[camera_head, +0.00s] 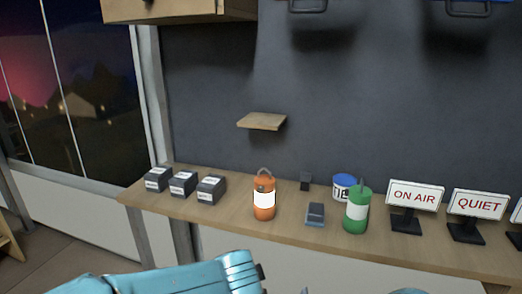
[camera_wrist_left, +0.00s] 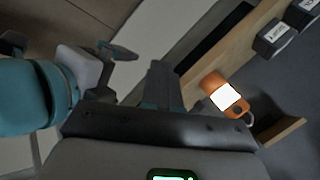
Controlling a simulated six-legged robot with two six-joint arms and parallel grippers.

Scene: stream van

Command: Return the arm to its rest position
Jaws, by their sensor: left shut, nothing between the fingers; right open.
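My left arm (camera_head: 190,278) is teal and reaches in from the left along the bottom of the head view, in front of the shelf. My left gripper (camera_wrist_left: 160,72) shows in the left wrist view with its fingers together and nothing between them. My right gripper (camera_wrist_left: 108,70) is open and empty in the left wrist view, at the end of a teal arm. In the head view only a dark tip of my right gripper (camera_head: 305,291) shows at the bottom edge. Both grippers are apart from the objects on the shelf.
A wooden shelf (camera_head: 290,232) bears several black labelled boxes (camera_head: 183,184), an orange lantern (camera_head: 264,198), a grey-blue device (camera_head: 315,214), a blue-lidded tin (camera_head: 344,186), a green canister (camera_head: 357,212), and ON AIR (camera_head: 414,195) and QUIET (camera_head: 477,205) signs. A small ledge (camera_head: 262,121) is above.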

